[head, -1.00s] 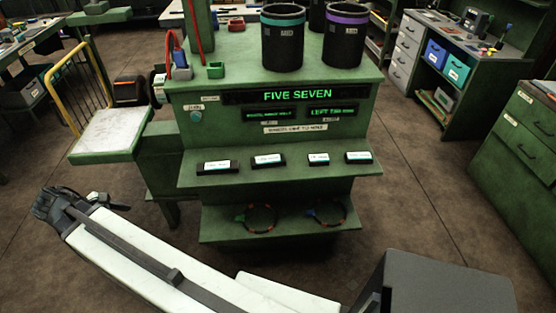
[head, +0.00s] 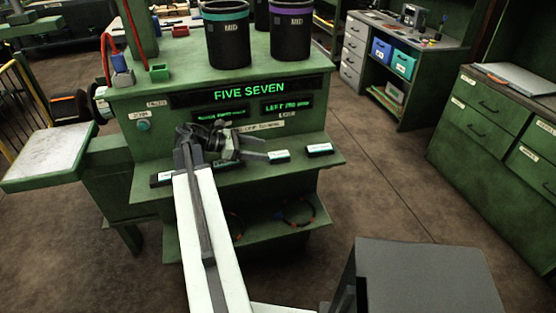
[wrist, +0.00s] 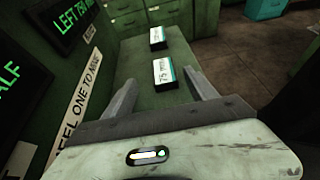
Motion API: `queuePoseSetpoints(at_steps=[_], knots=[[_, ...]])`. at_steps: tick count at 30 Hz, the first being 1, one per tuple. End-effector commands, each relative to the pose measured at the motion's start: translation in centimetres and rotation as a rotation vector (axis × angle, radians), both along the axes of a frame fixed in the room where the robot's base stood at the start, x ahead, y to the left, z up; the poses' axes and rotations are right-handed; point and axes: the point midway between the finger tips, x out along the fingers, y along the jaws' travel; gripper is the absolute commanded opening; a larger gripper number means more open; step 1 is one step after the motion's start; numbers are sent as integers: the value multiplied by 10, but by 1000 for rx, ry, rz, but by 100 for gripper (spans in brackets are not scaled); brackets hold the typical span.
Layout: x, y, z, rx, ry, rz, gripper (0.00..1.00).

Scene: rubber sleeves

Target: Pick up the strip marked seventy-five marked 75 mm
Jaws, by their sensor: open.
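The strip marked 75 mm (wrist: 165,72) is a small dark block with a white label and a teal end. It lies on the green ledge (wrist: 141,60), and its label reads in the wrist view. In the head view this appears to be the strip (head: 279,156) just right of my gripper (head: 263,150). My gripper is open and empty, its fingers pointing right along the ledge. In the wrist view the strip shows between and beyond the fingertips (wrist: 162,80), apart from both fingers.
Another strip (head: 319,148) lies farther right on the ledge. The panel with green lettering (head: 250,92) rises behind the ledge. Loops (head: 298,212) lie on the lower shelf.

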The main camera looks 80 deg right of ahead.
Motion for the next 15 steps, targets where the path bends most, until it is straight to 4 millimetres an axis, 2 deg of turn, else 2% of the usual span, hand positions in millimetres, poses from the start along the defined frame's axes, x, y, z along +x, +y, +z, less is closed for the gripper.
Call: queuePoseSetpoints(at_steps=[4, 10, 15], knots=[[-16, -5, -10, -1, 0, -1, 66], [-24, -8, -12, 0, -1, 0, 66], [-50, -11, -24, 0, -1, -1, 66]])
